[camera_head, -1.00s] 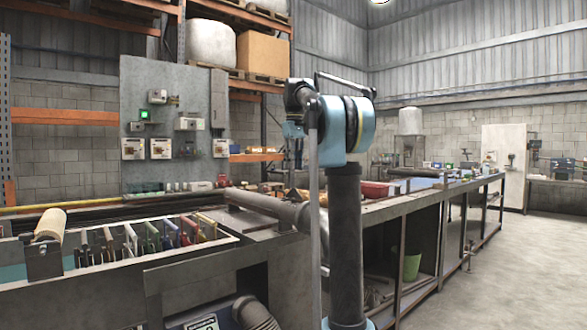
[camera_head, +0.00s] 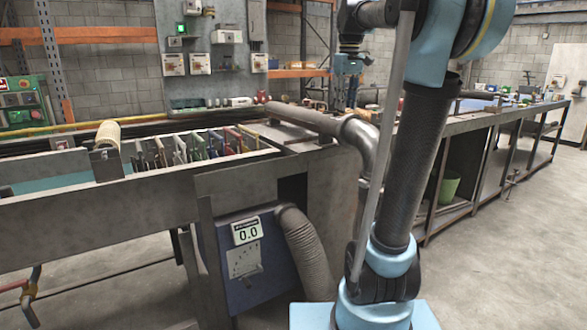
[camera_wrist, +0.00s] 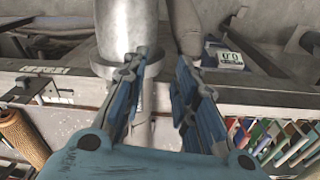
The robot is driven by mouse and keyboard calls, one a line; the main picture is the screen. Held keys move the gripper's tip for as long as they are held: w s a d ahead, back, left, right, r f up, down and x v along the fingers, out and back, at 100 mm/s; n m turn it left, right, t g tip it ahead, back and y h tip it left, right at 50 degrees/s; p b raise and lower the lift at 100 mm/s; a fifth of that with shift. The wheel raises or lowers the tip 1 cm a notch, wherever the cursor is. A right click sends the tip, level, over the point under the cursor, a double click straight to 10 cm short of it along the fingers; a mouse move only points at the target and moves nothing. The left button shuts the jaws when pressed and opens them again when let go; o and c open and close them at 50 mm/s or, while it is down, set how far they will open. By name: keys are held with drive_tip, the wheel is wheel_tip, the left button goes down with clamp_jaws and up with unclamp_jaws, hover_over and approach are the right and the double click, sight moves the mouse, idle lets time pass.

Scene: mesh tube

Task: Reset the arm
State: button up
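My arm stands in the right half of the head view, with its dark upright link and blue joints. Its end hangs at the far side, and my gripper (camera_head: 348,66) shows small there, pointing down with its fingers hard to make out. In the wrist view, my gripper (camera_wrist: 160,68) has its two blue fingers apart with nothing held between them. A grey metal pipe (camera_wrist: 128,25) lies beyond the fingers, close to the left one in the picture. I cannot tell whether they touch.
The rack of coloured plates (camera_head: 207,145) sits in the trough at left. A thick pipe (camera_head: 310,120) runs along the bench. The blue box with a 0.0 display (camera_head: 247,231) and a grey hose (camera_head: 305,250) are below. Open floor (camera_head: 500,240) lies at right.

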drive_tip(key=s+f+m, duration=0.2)
drive_tip(key=s+f, duration=1.2)
drive_tip(key=f, duration=0.4)
drive_tip(key=s+d+f+m+t, duration=0.1)
drive_tip(key=s+f+m, duration=0.1)
drive_tip(key=s+f, duration=1.1)
wheel_tip(320, 180, down, 5)
drive_tip(key=shift+s+d+f, duration=0.1)
drive_tip(key=shift+s+d, duration=0.05)
drive_tip(key=shift+s, duration=0.25)
